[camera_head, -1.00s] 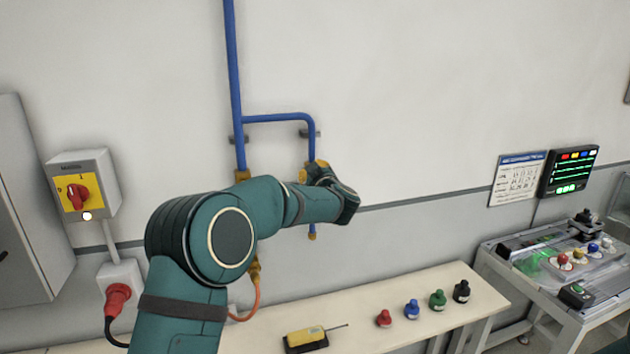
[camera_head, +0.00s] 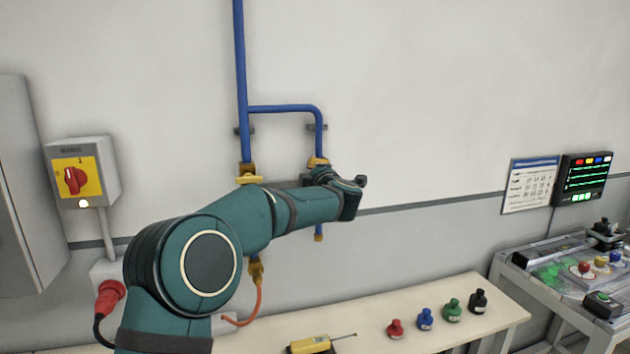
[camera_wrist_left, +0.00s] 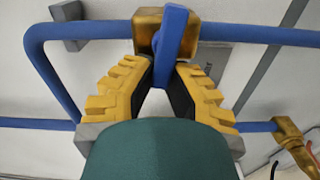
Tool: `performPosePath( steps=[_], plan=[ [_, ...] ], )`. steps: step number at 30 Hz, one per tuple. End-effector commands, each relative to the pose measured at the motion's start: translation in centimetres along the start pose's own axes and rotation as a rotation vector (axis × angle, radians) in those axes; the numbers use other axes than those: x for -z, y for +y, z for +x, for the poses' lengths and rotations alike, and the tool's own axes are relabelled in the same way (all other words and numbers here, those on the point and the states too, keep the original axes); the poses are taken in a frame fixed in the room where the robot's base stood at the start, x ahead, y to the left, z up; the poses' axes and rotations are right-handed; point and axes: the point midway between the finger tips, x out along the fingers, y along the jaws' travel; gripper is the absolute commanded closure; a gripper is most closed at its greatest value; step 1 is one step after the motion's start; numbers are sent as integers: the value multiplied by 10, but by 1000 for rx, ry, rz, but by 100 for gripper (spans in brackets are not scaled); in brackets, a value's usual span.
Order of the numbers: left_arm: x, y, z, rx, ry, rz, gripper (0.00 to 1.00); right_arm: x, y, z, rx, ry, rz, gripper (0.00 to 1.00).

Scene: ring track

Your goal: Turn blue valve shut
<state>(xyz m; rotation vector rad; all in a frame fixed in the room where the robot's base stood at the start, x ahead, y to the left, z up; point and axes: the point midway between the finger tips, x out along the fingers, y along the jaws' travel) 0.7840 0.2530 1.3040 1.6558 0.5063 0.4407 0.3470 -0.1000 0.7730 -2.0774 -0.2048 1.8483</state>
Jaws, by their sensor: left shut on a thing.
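The blue valve has a brass body and a flat blue handle (camera_wrist_left: 172,45), seen in the left wrist view at the top centre. The handle stands nearly in line with the gripper and across the blue pipe. My left gripper (camera_wrist_left: 163,80) has its yellow ridged fingers closed on the handle from both sides. In the head view the valve's brass body (camera_head: 318,162) sits on the right branch of the blue pipe, just above my left gripper (camera_head: 322,177). The hand hides the handle there. My right gripper is not in view.
A second valve with a yellow handle (camera_head: 249,180) is on the left pipe branch, close to my forearm. A red rotary switch (camera_head: 75,181) is at left.

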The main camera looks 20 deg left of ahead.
Motion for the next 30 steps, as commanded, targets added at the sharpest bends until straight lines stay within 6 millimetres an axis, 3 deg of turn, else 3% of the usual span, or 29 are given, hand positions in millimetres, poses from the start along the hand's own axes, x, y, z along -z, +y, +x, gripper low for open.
performPosePath(
  steps=[9, 26, 27, 29, 30],
  plan=[
    [1, -4, 0, -2, 1, -129, 100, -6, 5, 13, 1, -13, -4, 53],
    [1, -3, 0, -1, 1, -157, 100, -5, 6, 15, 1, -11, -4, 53],
    [1, -3, 0, -2, 1, -157, 78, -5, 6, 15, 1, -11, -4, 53],
    [0, -4, 0, -1, 1, -157, 57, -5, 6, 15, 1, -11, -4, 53],
    [0, -4, 0, -1, 1, -157, 55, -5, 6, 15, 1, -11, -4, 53]
  ],
)
